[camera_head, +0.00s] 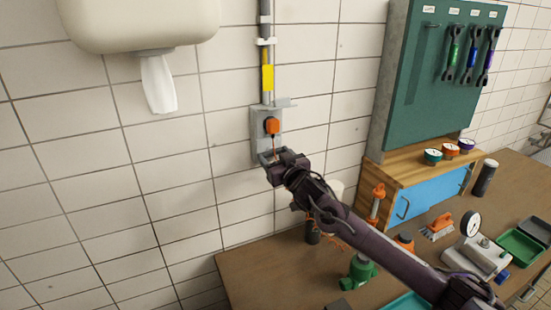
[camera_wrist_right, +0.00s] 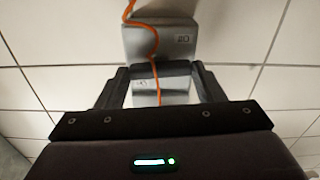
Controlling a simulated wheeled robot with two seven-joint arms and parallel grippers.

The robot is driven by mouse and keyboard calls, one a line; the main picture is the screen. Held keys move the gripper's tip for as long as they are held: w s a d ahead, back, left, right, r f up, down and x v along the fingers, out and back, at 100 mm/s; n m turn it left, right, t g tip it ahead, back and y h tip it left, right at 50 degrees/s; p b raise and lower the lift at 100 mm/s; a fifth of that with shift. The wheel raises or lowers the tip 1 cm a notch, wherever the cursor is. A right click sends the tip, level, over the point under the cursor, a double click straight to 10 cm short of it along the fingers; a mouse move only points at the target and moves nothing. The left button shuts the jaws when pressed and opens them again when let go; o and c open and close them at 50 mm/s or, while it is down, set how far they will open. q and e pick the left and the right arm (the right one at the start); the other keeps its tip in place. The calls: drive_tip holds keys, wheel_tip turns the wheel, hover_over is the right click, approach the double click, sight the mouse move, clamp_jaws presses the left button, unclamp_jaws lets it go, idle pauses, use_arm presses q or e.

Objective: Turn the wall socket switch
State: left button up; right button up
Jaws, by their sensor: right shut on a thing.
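A grey wall socket (camera_head: 257,133) is fixed to the tiled wall below a conduit, with an orange plug (camera_head: 271,125) in its upper part. An orange cord (camera_wrist_right: 153,42) hangs from the plug across the socket front. My right gripper (camera_head: 268,157) is at the socket's lower end. In the right wrist view its two fingers (camera_wrist_right: 160,70) are shut on the dark switch (camera_wrist_right: 175,69) of the socket. The gripper hides part of the switch, so its exact angle cannot be told. My left gripper is not in view.
A conduit with a yellow band (camera_head: 267,78) runs up from the socket. A towel dispenser (camera_head: 138,22) is at upper left. Below right, a workbench (camera_head: 240,278) holds a green tool board (camera_head: 430,100), gauges and a green valve (camera_head: 360,272). The wall left of the socket is clear.

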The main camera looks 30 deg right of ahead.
drive_tip(key=n+b, duration=0.4)
drive_tip(key=n, duration=0.2)
drive_tip(key=shift+f, duration=0.15)
drive_tip(key=shift+a+n+b, duration=0.1)
drive_tip(key=shift+n+b, duration=1.95)
drive_tip(key=shift+n, duration=0.55)
drive_tip(key=o, duration=1)
drive_tip(key=shift+s, duration=0.1)
